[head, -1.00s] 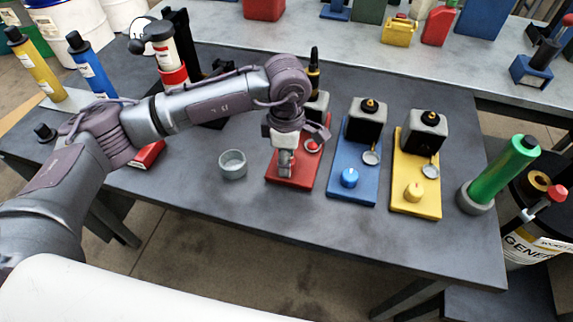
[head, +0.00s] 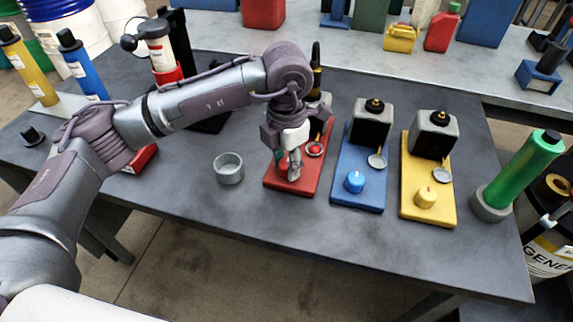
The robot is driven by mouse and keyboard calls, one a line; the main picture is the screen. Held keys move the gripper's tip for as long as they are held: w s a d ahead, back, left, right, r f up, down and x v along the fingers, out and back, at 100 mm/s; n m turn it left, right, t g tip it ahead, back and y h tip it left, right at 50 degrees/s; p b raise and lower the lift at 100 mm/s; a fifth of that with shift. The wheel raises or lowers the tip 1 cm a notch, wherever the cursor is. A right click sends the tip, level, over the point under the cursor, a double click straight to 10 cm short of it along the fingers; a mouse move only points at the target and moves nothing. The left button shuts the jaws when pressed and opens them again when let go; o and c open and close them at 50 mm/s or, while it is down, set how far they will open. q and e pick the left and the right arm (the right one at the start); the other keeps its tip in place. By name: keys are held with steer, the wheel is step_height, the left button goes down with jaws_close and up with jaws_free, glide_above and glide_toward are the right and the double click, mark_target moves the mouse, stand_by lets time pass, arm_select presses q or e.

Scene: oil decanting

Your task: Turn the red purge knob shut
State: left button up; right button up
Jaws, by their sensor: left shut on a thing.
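The red station's base plate (head: 309,187) lies on the dark table, left of the blue and yellow ones. My left gripper (head: 292,176) points down over the front part of this plate. Its fingers are shut where the red purge knob sits, and they hide the knob almost wholly, so its angle cannot be read. The station's body behind is largely covered by my left wrist. My right gripper is not in view.
A blue station with a blue knob (head: 354,181) and a yellow station with a yellow knob (head: 426,197) stand close on the right. A grey empty ring-shaped cup (head: 229,168) stands left of the red plate. A green cartridge (head: 522,172) leans at the right edge.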

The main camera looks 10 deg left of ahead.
mark_target(286, 163)
arm_select(q)
steer(key=shift+n, duration=0.4)
steer(key=o, duration=1.1)
steer(key=shift+o, duration=0.2)
step_height(286, 163, up, 12)
